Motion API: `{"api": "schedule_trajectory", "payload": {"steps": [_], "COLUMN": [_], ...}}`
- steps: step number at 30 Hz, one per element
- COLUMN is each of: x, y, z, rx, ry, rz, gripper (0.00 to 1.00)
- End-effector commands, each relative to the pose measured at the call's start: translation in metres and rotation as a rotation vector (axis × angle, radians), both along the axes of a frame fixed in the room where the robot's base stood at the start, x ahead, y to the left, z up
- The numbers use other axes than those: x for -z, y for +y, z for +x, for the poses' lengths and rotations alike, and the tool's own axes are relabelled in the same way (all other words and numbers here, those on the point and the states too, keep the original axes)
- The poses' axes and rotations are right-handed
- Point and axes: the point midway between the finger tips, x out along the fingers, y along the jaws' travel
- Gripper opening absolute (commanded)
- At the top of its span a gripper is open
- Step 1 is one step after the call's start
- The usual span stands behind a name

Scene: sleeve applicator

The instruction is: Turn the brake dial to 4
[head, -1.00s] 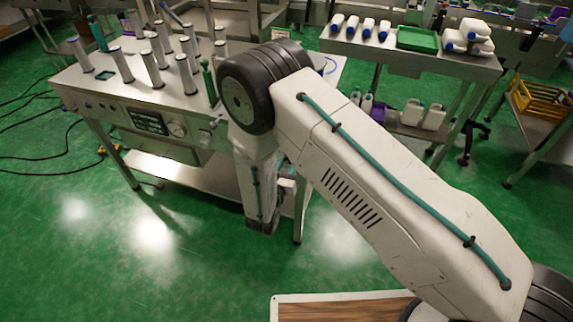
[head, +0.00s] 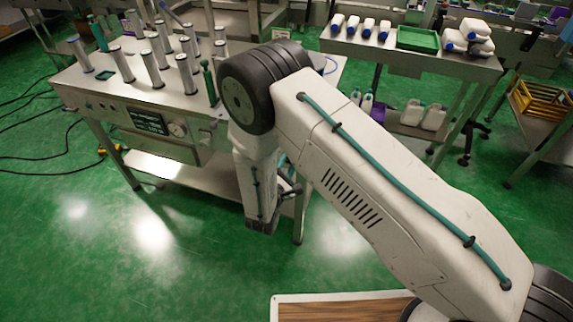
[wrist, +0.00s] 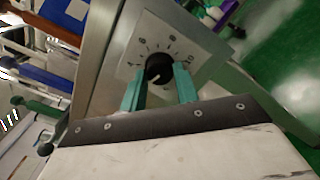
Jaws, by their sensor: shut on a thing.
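The brake dial's black knob (wrist: 157,66) sits on a pale square plate (wrist: 133,48) with small dark marks in an arc around it. A short white line shows on the knob's lower part in the wrist view. In the head view my arm hides the knob and the fingers.
The metal applicator table (head: 95,90) carries several upright posts and a front panel with a display (head: 147,122) and a round gauge (head: 177,129). A side table (head: 400,58) holds white bottles and a green tray (head: 417,39).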

Motion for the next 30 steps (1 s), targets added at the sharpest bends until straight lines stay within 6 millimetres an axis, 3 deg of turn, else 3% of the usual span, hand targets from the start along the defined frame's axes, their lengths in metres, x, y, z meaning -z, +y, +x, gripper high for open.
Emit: {"api": "schedule_trajectory", "payload": {"steps": [18, 30], "x": [0.0001, 0.0002], "y": [0.0007, 0.0005], "z": [-0.0004, -0.0004], "rx": [-0.001, -0.001], "ry": [-0.185, -0.247], "rz": [0.515, 0.685], "gripper": [0.07, 0.07]}}
